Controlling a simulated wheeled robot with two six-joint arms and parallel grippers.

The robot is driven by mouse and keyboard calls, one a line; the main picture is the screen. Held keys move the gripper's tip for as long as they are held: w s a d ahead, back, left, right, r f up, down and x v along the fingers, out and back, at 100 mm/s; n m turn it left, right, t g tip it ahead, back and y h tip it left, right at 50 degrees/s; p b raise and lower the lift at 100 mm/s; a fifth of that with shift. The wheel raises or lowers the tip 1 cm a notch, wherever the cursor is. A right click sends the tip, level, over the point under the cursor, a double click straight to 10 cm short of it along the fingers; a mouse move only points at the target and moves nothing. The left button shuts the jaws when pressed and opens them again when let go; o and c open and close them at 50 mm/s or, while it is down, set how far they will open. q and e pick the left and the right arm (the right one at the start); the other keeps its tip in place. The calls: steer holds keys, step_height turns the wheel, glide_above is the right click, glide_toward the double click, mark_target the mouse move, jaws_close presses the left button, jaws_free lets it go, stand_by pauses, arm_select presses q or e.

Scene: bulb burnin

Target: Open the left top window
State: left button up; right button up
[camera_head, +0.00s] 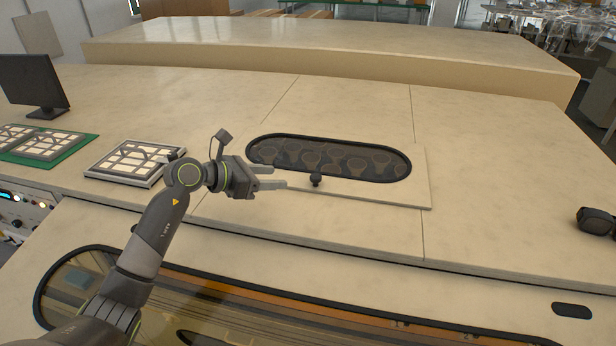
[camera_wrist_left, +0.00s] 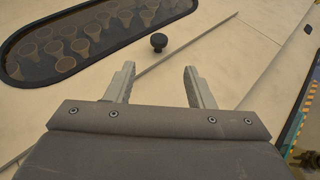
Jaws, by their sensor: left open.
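The top window (camera_head: 330,158) is a dark oval pane with a black rim, set in a pale panel (camera_head: 417,190) on the machine top. Bulb shapes show through the glass. A black knob (camera_head: 316,180) stands at the panel's front edge, below the pane. My left gripper (camera_head: 279,177) is open and empty, just left of the knob, its fingers pointing toward it. In the left wrist view the knob (camera_wrist_left: 159,41) is beyond the two fingertips (camera_wrist_left: 160,68), apart from them, and the window (camera_wrist_left: 85,42) lies at upper left. My right gripper is not in view.
A larger tinted window (camera_head: 250,305) with a dark rim is on the front face. Trays with pale tiles (camera_head: 135,161) lie at left, near a black monitor (camera_head: 35,82). Dark goggles (camera_head: 596,221) lie at the right edge. The top right of the knob is clear.

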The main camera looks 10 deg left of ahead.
mark_target(312, 178)
arm_select(q)
steer(key=b+x, duration=0.3)
steer(key=x, duration=0.7)
steer(key=shift+w+f, duration=0.1)
steer(key=shift+f, duration=0.05)
steer(key=shift+w+d+f+b, duration=0.15)
steer(key=shift+w+d+b, duration=0.25)
steer(key=shift+w, duration=0.05)
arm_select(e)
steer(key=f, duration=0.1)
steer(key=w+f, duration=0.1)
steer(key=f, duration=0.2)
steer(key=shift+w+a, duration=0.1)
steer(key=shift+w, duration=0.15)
arm_select(q)
steer(key=shift+s, duration=0.1)
steer(key=shift+c, duration=0.7)
jaws_close()
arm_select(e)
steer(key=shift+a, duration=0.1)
